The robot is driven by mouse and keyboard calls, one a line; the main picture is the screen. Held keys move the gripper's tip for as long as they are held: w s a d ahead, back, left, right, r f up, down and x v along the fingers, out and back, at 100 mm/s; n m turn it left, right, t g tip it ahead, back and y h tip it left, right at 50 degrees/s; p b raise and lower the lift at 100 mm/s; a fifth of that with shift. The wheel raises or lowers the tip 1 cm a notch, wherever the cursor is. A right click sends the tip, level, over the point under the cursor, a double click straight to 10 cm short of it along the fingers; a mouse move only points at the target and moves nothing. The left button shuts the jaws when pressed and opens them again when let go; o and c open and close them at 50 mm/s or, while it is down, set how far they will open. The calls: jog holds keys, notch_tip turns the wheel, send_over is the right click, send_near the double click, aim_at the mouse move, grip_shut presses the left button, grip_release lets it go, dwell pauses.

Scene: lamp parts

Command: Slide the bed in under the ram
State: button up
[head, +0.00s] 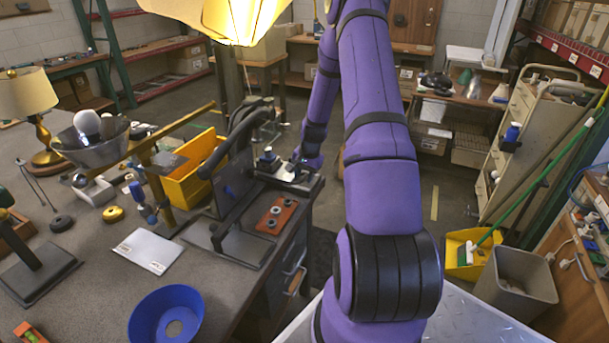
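A grey press-like fixture (231,188) with a black curved handle stands at the right edge of the workbench. In front of it, a reddish-brown plate (276,216) with dark round fittings lies on a dark base; I cannot tell for sure whether this plate is the bed. The ram cannot be made out clearly among the dark parts of the fixture. My gripper (290,172) is low at the fixture's right side, by a small dark block with a knob (268,160). It is small and partly hidden, so its fingers and any contact are unclear.
A white sheet (148,250) and a blue ring-shaped bowl (167,318) lie on the bench (90,290). A grey waste bin (515,280) stands on the floor at right.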

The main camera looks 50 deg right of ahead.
aim_at(292, 177)
jog(key=shift+c, duration=0.2)
grip_shut()
jog(key=shift+w+a, duration=0.2)
jog(key=shift+w, duration=0.45)
jog(key=shift+w+a, duration=0.25)
jog(key=shift+w, duration=0.4)
jog(key=shift+w+a, duration=0.2)
jog(key=shift+w, duration=0.45)
jog(key=shift+o, duration=0.2)
grip_release()
jog(key=shift+w, duration=0.1)
notch_tip(292, 177, up, 11)
jog(key=s, duration=0.2)
jog(key=shift+d+f, duration=0.2)
jog(key=shift+d, duration=0.05)
